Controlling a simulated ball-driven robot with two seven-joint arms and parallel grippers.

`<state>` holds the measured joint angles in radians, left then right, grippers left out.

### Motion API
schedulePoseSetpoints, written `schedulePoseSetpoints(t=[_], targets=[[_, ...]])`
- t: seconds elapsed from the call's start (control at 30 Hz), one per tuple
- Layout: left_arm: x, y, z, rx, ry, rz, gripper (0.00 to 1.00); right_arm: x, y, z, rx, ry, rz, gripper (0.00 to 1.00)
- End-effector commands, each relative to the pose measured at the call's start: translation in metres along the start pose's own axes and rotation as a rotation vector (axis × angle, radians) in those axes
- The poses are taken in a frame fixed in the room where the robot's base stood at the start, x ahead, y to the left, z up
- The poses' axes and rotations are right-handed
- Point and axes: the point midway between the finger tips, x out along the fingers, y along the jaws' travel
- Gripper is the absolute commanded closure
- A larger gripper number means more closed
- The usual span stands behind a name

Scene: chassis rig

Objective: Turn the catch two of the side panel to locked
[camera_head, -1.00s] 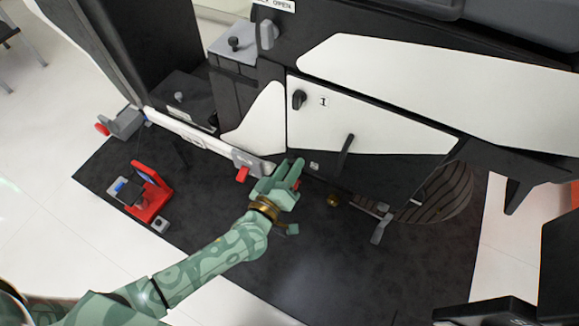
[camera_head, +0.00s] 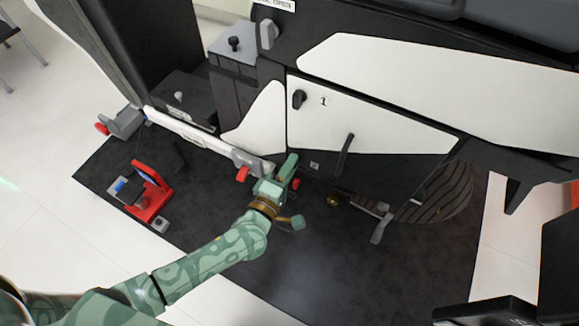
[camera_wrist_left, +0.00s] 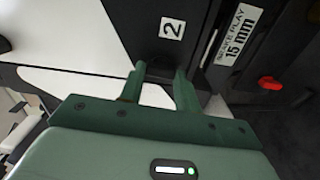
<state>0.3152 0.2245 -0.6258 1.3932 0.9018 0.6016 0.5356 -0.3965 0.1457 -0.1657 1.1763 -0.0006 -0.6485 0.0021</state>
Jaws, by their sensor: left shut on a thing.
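The side panel (camera_head: 370,123) is white above and black below, in the middle of the head view. Catch one (camera_head: 298,99) is a dark knob at its upper left, beside a "1" label. My left gripper (camera_head: 291,167) is at the panel's lower left corner, near the small "2" label (camera_head: 314,165). In the left wrist view the "2" label (camera_wrist_left: 172,28) lies just beyond my fingertips (camera_wrist_left: 160,72). The fingers are shut on catch two, a dark piece against the black panel. It is mostly hidden, so its setting cannot be read. My right gripper is not in view.
A red handle (camera_head: 243,174) and another red part (camera_head: 296,184) sit close to my left gripper. A dark lever (camera_head: 345,152) stands on the panel. A grey pedal (camera_head: 381,228) sticks out at right. A red stand (camera_head: 149,193) is on the dark mat (camera_head: 230,288), whose front is clear.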

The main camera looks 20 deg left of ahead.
Motion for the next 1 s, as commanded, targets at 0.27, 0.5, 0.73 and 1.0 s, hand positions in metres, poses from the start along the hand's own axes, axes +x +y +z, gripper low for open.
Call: schedulePoseSetpoints(t=[0.27, 0.5, 0.73, 1.0], targets=[[-0.0006, -0.0017, -0.0004, -0.065, 0.0, -0.003, 0.9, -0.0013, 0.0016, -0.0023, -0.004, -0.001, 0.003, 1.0], [-0.0006, -0.0017, -0.0004, -0.076, 0.001, -0.003, 0.9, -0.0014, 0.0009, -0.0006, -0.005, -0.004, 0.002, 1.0], [-0.0007, -0.0018, -0.0004, -0.076, 0.001, -0.003, 0.62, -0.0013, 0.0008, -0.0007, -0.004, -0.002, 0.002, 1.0], [-0.0003, -0.001, -0.0002, -0.074, 0.0, -0.001, 0.45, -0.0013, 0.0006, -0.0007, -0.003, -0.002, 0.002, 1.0]])
